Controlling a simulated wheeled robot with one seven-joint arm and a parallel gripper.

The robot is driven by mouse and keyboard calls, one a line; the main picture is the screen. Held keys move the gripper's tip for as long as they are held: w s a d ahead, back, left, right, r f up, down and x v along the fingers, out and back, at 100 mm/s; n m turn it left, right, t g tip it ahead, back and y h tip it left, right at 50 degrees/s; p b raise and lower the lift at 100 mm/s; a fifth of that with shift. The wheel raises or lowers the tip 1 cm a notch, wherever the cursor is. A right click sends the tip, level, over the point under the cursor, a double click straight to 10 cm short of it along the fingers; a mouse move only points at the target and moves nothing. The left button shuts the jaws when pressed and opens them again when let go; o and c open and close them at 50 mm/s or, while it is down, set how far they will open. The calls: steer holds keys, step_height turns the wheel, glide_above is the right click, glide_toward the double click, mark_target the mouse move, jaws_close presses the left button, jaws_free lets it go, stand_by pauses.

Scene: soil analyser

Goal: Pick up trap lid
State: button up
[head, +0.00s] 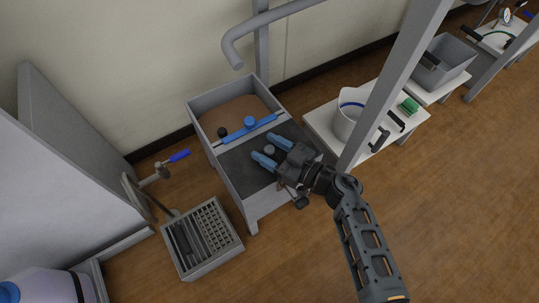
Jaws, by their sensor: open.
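A grey open box (233,187) stands near the wall, its back part holding brown soil. Its front part is covered by a flat dark grey panel (236,163), which looks like the trap lid. A small round grey knob (269,149) shows on the panel. My gripper (272,152) reaches in from the right over the panel, with its blue fingers apart. In this view the knob appears between the fingertips; I cannot tell whether they touch it. My gripper hides the panel's right part.
A grey slotted crate (236,247) stands on the floor at front left. A white bucket (346,122) stands on a low table at right, behind a grey post (385,100).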

jaws_close()
stand_by(0.4)
steer(key=shift+r, duration=0.15)
